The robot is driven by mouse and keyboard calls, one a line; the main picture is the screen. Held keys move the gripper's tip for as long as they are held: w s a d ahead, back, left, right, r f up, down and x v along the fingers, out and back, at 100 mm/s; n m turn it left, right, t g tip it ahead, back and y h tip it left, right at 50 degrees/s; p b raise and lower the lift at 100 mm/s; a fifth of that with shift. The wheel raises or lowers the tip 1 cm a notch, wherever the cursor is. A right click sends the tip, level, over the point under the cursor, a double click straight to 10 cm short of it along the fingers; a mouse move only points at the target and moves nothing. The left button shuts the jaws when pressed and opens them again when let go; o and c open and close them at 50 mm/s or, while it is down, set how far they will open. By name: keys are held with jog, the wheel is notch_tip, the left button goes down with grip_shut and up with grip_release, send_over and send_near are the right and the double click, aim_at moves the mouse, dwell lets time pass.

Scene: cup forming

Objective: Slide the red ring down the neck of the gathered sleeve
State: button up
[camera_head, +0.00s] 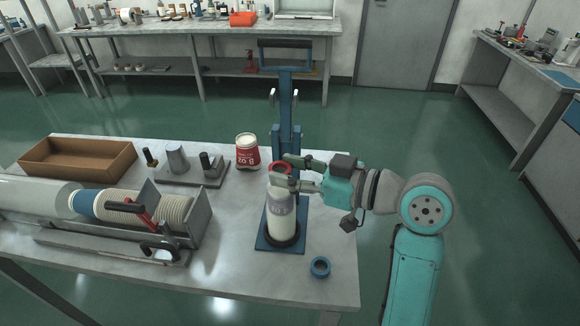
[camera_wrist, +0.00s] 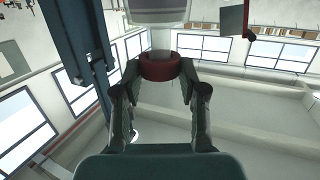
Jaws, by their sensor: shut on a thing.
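The red ring (camera_head: 280,167) is at the top of the sleeve, and my gripper (camera_head: 290,173) is shut on it from the right. In the wrist view the red ring (camera_wrist: 160,66) sits between both fingers. The pale, upright sleeve (camera_head: 281,212) stands on a dark round base on the blue stand (camera_head: 262,243). Its neck is mostly hidden behind the fingers and ring. In the wrist view a pale body (camera_wrist: 158,10) lies just beyond the ring. I cannot tell whether the ring is around the neck or just above it.
The stand's blue column (camera_head: 285,110) rises close behind the sleeve. A red-and-white tub (camera_head: 247,150) stands to the left. A cup-stack trough (camera_head: 196,218) and a brown tray (camera_head: 75,158) fill the table's left side.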

jog(key=shift+f, duration=1.5)
jog(key=o, duration=0.9)
jog(key=shift+c, duration=0.2)
jog(key=shift+d, duration=0.1)
jog(key=v, duration=1.1)
jog(key=shift+s+d, duration=0.15)
jog(key=shift+d, duration=0.2)
jog(key=shift+d, duration=0.1)
